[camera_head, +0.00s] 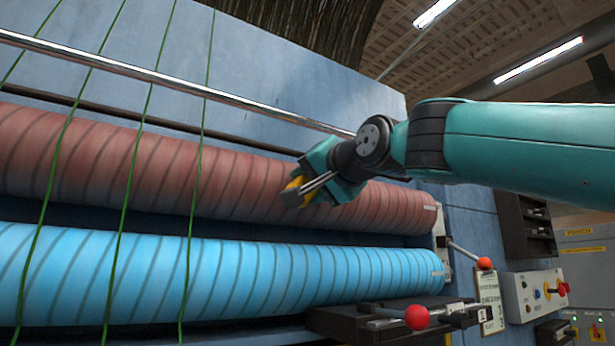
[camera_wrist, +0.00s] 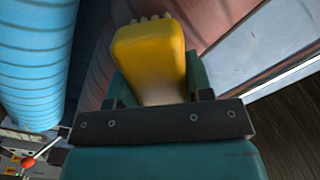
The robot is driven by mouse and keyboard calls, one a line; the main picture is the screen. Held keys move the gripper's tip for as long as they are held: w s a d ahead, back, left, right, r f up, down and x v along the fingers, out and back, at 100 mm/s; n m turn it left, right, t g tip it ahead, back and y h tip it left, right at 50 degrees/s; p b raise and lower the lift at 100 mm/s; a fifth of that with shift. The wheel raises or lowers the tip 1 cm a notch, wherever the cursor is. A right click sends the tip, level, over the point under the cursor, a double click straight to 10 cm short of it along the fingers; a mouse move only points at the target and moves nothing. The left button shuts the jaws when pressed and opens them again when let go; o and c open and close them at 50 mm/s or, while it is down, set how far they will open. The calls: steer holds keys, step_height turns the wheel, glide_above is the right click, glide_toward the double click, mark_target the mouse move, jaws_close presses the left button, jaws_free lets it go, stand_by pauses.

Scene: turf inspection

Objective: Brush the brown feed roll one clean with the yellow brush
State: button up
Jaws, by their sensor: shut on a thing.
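The brown feed roll (camera_head: 245,178) is a long reddish-brown cylinder with spiral lines, lying above a blue roll. My gripper (camera_head: 303,192) is in front of the brown roll, right of its middle. It is shut on the yellow brush (camera_wrist: 150,55), whose yellow body also shows between the fingers in the head view (camera_head: 296,184). In the wrist view pale bristle tips show at the brush's far end, close to the brown roll (camera_wrist: 210,18). I cannot tell whether the bristles touch the roll.
The blue roll (camera_head: 230,275) runs just below. Green strands (camera_head: 195,165) hang across both rolls at the left. A metal bar (camera_head: 180,80) crosses above. Red-knobbed levers (camera_head: 416,317) and a control box (camera_head: 535,293) stand at the lower right.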

steer(key=shift+s+d+f+b, duration=0.15)
steer(key=shift+d+f+b, duration=0.2)
steer(key=shift+b, duration=0.15)
steer(key=shift+r+b+v, duration=0.15)
steer(key=shift+b+v, duration=0.5)
steer(key=shift+v, duration=0.65)
steer(key=shift+r+b+v, duration=0.1)
steer(key=shift+b+v, duration=0.55)
steer(key=shift+v, duration=0.6)
steer(key=shift+s+a, duration=0.1)
steer(key=shift+s, duration=0.1)
steer(key=b+v, duration=0.1)
steer(key=v, duration=0.1)
steer(key=shift+s+d, duration=0.3)
